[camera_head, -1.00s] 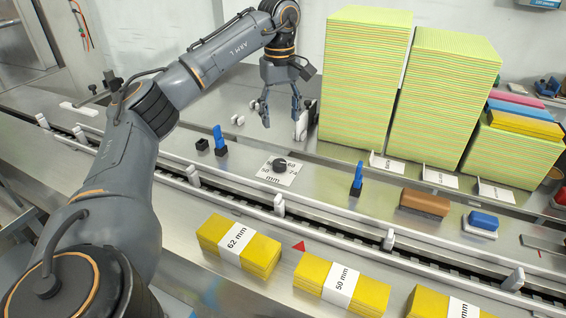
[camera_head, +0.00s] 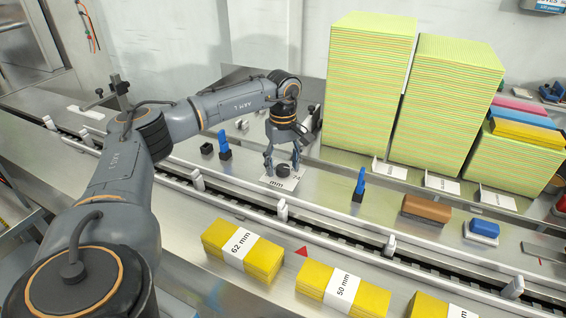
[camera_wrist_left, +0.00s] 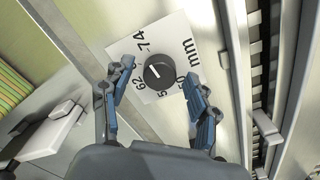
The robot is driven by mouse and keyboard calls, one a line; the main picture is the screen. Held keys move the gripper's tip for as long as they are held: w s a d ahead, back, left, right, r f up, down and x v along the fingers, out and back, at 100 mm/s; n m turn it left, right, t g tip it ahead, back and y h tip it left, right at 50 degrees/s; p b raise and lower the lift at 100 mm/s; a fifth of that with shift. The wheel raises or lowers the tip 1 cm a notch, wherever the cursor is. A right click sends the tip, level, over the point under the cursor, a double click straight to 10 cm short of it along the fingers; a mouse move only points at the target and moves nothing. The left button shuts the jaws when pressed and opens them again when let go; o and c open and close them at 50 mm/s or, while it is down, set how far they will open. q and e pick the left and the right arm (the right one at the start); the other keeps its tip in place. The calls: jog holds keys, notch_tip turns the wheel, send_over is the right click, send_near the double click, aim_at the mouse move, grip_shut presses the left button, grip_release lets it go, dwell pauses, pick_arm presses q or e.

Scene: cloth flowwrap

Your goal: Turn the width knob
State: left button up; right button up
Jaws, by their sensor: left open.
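The width knob (camera_head: 283,170) is a round black dial with a white pointer line on a white scale plate (camera_head: 275,183) marked in mm. In the left wrist view the knob (camera_wrist_left: 158,72) sits between the two fingertips, slightly ahead of them, and its pointer lies between the 62 and 74 marks. My left gripper (camera_head: 283,166) points down over the plate, open, with a finger on each side of the knob. In the wrist view the gripper (camera_wrist_left: 160,92) shows gaps between fingers and knob. My right gripper is not in view.
Blue-handled clamps (camera_head: 224,143) and (camera_head: 359,184) stand left and right of the plate. A guide rail (camera_head: 330,222) runs in front. Tall stacks of green-yellow cloths (camera_head: 368,90) stand behind to the right. Banded yellow packs (camera_head: 243,250) lie in front.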

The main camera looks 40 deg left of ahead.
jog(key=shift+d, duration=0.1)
pick_arm(q)
jog(key=shift+c, duration=1)
jog(key=c, duration=1)
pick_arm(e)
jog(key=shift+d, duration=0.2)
pick_arm(q)
jog(key=shift+n, duration=0.3)
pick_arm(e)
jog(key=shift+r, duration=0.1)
